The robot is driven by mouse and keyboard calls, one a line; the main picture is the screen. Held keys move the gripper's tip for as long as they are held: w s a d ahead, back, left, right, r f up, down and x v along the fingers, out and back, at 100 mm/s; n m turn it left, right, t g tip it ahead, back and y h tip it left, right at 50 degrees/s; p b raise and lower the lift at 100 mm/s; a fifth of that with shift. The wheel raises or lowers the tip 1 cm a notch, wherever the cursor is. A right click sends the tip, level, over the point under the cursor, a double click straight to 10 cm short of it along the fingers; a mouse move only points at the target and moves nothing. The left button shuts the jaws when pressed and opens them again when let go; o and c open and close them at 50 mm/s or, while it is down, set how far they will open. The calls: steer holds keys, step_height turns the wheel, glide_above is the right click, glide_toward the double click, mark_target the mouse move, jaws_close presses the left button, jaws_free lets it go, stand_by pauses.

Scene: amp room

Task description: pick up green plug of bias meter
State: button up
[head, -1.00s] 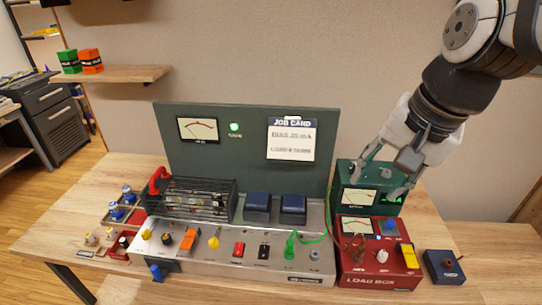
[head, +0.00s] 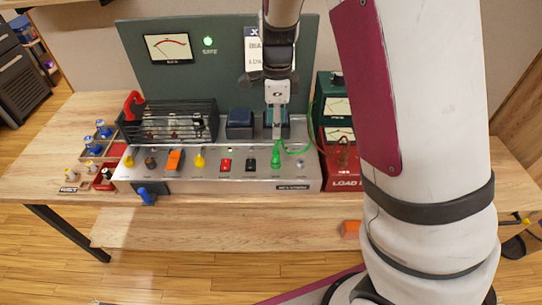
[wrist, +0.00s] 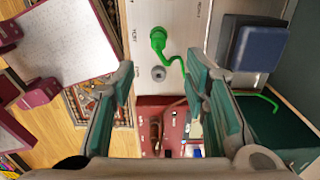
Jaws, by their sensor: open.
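The green plug (head: 275,158) stands upright near the right end of the metal chassis top. Its green cable (head: 296,150) curves right towards the green meter box (head: 325,92). My gripper (head: 277,128) is above the chassis, just above and behind the plug, pointing down. In the wrist view the plug (wrist: 158,38) lies ahead of my open fingers (wrist: 160,72), roughly centred between them; nothing is held. The cable runs beside the right finger in that view and passes partly behind it.
The red load box (head: 340,172) stands at right, partly hidden by my arm. A tray of small parts (head: 100,145) is at left.

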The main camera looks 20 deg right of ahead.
mark_target(276, 150)
step_height(276, 150, down, 12)
steer(key=shift+s+r, duration=0.15)
stand_by(0.4)
jaws_close()
